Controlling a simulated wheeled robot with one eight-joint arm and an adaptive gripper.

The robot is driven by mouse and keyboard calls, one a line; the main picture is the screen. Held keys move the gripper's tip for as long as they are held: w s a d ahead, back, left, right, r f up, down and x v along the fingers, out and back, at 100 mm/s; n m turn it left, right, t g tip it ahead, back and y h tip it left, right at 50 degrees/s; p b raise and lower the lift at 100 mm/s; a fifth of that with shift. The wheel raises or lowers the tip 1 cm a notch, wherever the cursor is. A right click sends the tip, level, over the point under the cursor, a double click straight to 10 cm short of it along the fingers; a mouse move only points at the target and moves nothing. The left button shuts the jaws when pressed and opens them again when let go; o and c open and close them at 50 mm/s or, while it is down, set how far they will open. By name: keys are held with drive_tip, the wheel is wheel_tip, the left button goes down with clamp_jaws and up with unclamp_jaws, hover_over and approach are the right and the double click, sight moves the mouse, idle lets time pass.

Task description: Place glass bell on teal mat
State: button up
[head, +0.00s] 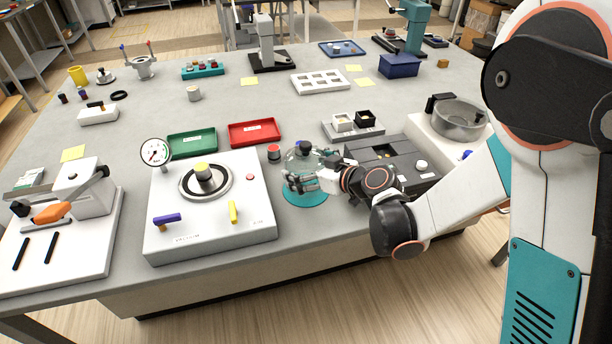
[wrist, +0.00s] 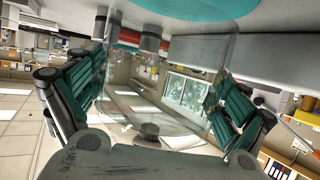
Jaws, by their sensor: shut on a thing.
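The clear glass bell (head: 301,160) with a dark knob shows in the head view, over the back part of the round teal mat (head: 306,198). My gripper (head: 292,181) is shut on the bell from the front right. In the wrist view the transparent bell (wrist: 160,85) stands between the two teal-padded fingers, and the mat (wrist: 200,5) shows at the top edge. The gripper hides part of the bell's lower side and part of the mat. I cannot tell whether the bell's rim touches the mat.
A white vacuum base (head: 255,218) with a round plate stands left of the mat. A dark grey box (head: 400,160) stands to the right, close to my wrist. A small red-and-black piece (head: 273,153) and a red tray (head: 255,132) lie behind. Bare tabletop lies in front.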

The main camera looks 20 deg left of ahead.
drive_tip(key=shift+f, duration=1.1)
drive_tip(key=shift+f+b, duration=0.15)
drive_tip(key=shift+b, duration=0.2)
drive_tip(key=o, duration=1.2)
drive_tip(key=shift+d+r, duration=0.2)
drive_tip(key=shift+r, duration=0.1)
drive_tip(key=p+v, duration=0.2)
drive_tip(key=v, duration=0.9)
drive_tip(key=shift+s+d+p, duration=0.2)
drive_tip(key=shift+d+p, duration=0.1)
drive_tip(key=shift+p, duration=0.1)
drive_tip(key=shift+r, duration=0.1)
